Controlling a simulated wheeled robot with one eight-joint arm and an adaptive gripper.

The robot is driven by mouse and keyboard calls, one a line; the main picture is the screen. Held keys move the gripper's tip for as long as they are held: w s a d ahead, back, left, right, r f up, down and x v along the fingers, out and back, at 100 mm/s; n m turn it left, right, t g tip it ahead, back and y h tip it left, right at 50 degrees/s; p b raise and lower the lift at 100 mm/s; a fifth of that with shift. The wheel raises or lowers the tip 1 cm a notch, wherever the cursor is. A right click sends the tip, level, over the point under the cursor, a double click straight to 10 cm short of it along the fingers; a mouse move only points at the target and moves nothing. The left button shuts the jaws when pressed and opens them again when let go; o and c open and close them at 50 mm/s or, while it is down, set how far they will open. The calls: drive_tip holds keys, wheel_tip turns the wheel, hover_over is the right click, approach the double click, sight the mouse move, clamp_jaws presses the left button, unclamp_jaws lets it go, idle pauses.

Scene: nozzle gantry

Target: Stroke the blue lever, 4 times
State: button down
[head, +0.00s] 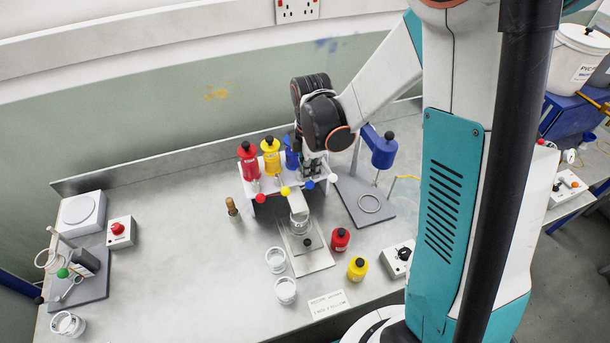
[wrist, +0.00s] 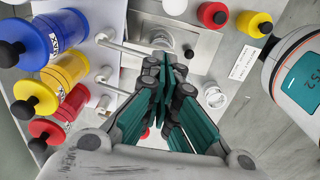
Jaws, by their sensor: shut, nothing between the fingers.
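The blue lever's round knob (head: 310,185) is at the right end of a row of three knobs on the front of the white gantry. The yellow knob (head: 285,191) and red knob (head: 260,198) are to its left. My gripper (head: 312,172) is shut and empty, pointing down just above and behind the blue knob; I cannot tell whether it touches. In the wrist view the shut fingers (wrist: 165,75) are beside a pale lever rod (wrist: 125,49) leading from the blue bottle's side (wrist: 62,38). The blue knob is not clear there.
Red (head: 247,162) and yellow (head: 270,155) bottles stand on the gantry beside the blue one. A glass beaker (head: 299,223) is under the spout. Loose beakers and small bottles are in front. The bench's left middle is clear.

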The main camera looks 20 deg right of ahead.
sight(310, 181)
drive_tip(key=shift+f+b, duration=2.8)
drive_tip(key=shift+f, duration=0.3)
drive_tip(key=shift+r, duration=0.15)
drive_tip(key=shift+r+p, duration=2)
drive_tip(key=shift+r, duration=1.15)
drive_tip(key=shift+f, duration=0.1)
drive_tip(key=shift+f, duration=0.15)
